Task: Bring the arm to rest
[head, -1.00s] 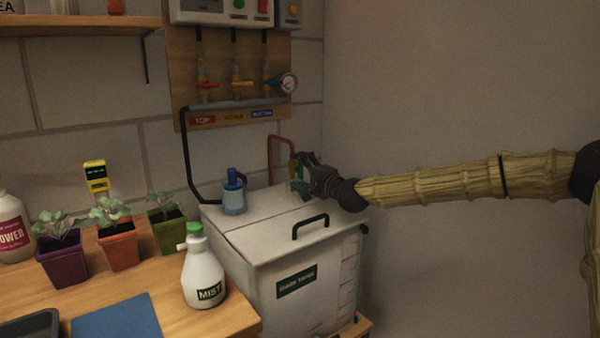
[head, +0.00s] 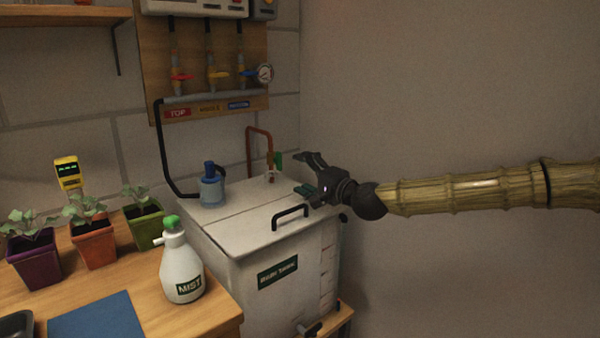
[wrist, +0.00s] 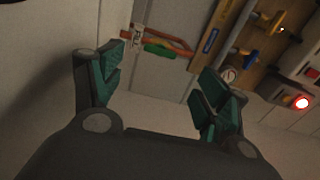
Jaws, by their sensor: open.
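My gripper (head: 304,176) is open and empty, above the right part of the white tank's lid (head: 245,228) in the head view. Its green-padded fingers stand well apart in the wrist view (wrist: 160,75), with nothing between them close up. My arm reaches in from the right, nearly level. Behind the gripper, the copper pipe (head: 251,140) with its green-handled tap (head: 277,160) rises at the tank's back; the green handle (wrist: 160,51) also shows beyond the fingers in the wrist view.
A blue pump (head: 212,190) and a black lid handle (head: 290,215) stand on the tank. The valve board (head: 160,60) is on the wall. A mist bottle (head: 182,272) and several potted seedlings (head: 93,243) are on the bench at left. Open space lies right of the tank.

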